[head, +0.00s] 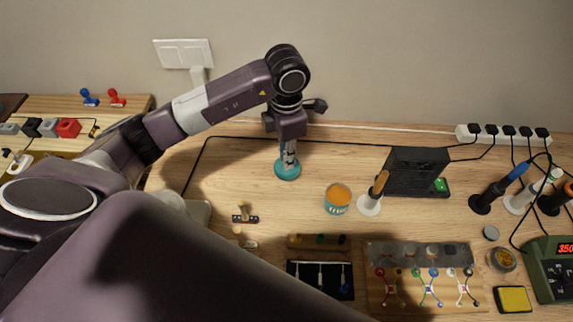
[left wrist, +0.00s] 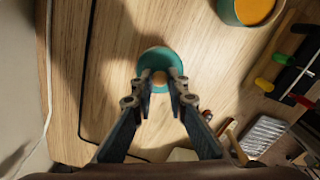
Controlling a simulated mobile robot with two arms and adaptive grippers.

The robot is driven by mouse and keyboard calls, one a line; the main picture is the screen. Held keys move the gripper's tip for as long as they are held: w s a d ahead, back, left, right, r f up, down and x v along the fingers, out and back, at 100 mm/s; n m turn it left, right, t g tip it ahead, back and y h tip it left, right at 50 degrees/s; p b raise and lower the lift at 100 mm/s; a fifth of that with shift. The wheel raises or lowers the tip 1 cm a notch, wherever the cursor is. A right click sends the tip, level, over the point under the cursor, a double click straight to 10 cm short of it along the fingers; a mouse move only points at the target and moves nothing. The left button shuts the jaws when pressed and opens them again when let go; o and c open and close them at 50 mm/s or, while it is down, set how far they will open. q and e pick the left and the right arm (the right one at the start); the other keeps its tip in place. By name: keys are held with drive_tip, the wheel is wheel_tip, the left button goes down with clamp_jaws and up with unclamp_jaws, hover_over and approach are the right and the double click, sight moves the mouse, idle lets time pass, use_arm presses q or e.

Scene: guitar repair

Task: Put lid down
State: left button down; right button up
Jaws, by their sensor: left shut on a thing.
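The teal lid (head: 288,171) is a round disc with a small light wooden knob. It also shows in the left wrist view (left wrist: 161,58), flat side toward the tabletop. My left gripper (head: 289,155) points down over it, with its fingertips (left wrist: 159,84) shut on the knob. The lid is over or on bare wood near the wall; I cannot tell whether it touches the table. The teal pot (head: 337,207) stands open to its right, with orange contents showing. My right gripper is not in view.
A brush in a white holder (head: 369,205) and a black box (head: 416,172) stand right of the pot. A black cable (head: 205,150) runs along the table left of and behind the lid. Bare wood surrounds the lid. Parts trays lie in front.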

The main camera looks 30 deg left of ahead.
use_arm(q)
wheel_tip(320, 180, down, 4)
drive_tip(key=shift+f, duration=0.25)
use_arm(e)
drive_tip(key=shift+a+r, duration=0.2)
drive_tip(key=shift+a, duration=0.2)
use_arm(q)
drive_tip(key=shift+f, duration=0.1)
drive_tip(key=c, duration=2.3)
unclamp_jaws()
drive_tip(key=shift+f, duration=0.1)
drive_tip(key=shift+c, duration=0.2)
drive_tip(key=o, duration=0.4)
drive_tip(key=shift+o, duration=0.2)
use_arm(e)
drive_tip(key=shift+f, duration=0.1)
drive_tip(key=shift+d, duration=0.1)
